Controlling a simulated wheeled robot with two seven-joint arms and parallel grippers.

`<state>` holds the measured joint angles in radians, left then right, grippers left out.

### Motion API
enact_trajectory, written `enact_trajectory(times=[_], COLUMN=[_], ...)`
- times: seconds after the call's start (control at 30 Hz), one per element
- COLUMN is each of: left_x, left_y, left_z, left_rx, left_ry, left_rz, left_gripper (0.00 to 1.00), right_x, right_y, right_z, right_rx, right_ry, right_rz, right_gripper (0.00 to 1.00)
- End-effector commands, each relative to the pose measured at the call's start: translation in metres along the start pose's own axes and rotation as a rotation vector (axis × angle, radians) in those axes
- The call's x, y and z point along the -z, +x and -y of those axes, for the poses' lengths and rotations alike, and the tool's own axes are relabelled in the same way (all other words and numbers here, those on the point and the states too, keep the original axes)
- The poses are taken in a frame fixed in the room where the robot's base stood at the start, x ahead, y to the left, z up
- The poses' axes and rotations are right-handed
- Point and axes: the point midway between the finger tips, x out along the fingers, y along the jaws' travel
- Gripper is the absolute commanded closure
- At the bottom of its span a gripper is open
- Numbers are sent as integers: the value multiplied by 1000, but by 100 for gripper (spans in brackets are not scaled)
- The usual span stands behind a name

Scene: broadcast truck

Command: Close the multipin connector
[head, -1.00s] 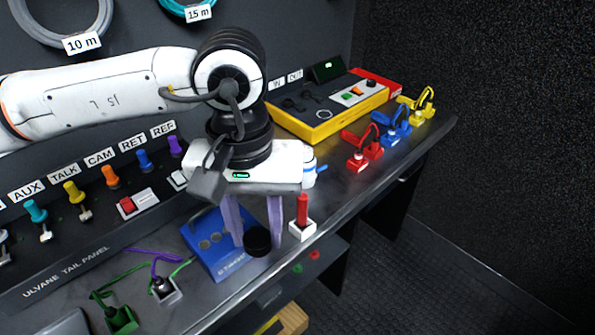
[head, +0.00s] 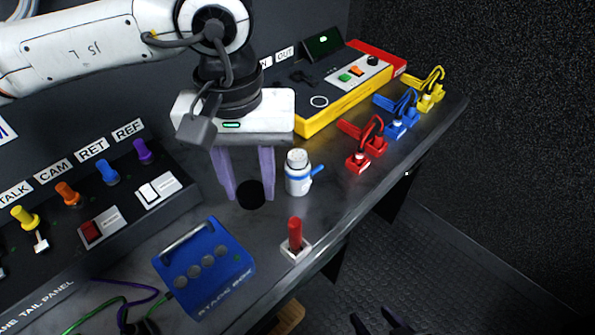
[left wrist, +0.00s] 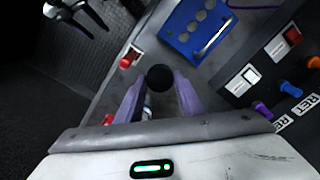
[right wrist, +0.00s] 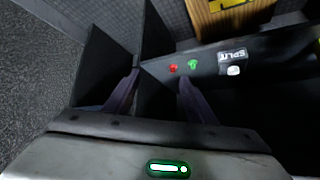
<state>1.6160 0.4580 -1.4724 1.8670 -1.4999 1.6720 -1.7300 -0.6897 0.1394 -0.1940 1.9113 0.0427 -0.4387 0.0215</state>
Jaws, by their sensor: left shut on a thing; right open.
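My left gripper (head: 250,190) hangs fingers-down over the bench, shut on a round black cap (head: 251,196). The cap also shows between the purple fingertips in the left wrist view (left wrist: 160,78). A white upright cylinder with a blue ring and a blue side lever (head: 298,174), which looks like the multipin connector, stands just right of the cap. The cap appears apart from it. In the left wrist view the cylinder is mostly hidden behind a finger. My right gripper (right wrist: 158,92) is open and empty, low in front of the bench; its fingertips show at the head view's bottom edge (head: 382,322).
A blue stage box (head: 205,268) and a red lever on a white base (head: 295,238) are nearer me. Red (head: 362,150), blue (head: 398,120) and yellow (head: 430,92) plugs line the right edge. A yellow-sided device (head: 345,105) stands behind. The switch panel is left.

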Motion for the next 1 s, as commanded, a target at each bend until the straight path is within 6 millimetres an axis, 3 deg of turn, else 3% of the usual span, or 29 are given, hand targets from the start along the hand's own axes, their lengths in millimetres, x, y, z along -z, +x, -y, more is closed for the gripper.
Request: enact_trajectory(times=[0.17,0.33,0.47,0.5,0.73,1.0], left_x=[31,74,96,99,117,128], left_y=[-17,-44,-59,-55,-37,-24], left_z=[-17,-41,-55,-54,-64,-68], left_rx=[-3,-4,-5,-1,-3,0], left_ry=[22,62,96,63,-85,-168], left_rz=[-23,-28,3,2,6,3], left_gripper=[87,87,87,87,87,87], right_x=[71,180,256,267,312,323], right_y=[-6,-34,-70,-63,-53,-50], right_z=[-11,-16,-11,6,73,102], right_rx=[-7,-16,-23,30,226,306], right_ry=[-81,-223,-332,-308,-283,-296], right_rz=[-140,-366,-539,-526,-465,-393], right_gripper=[38,38,38,38,38,38])
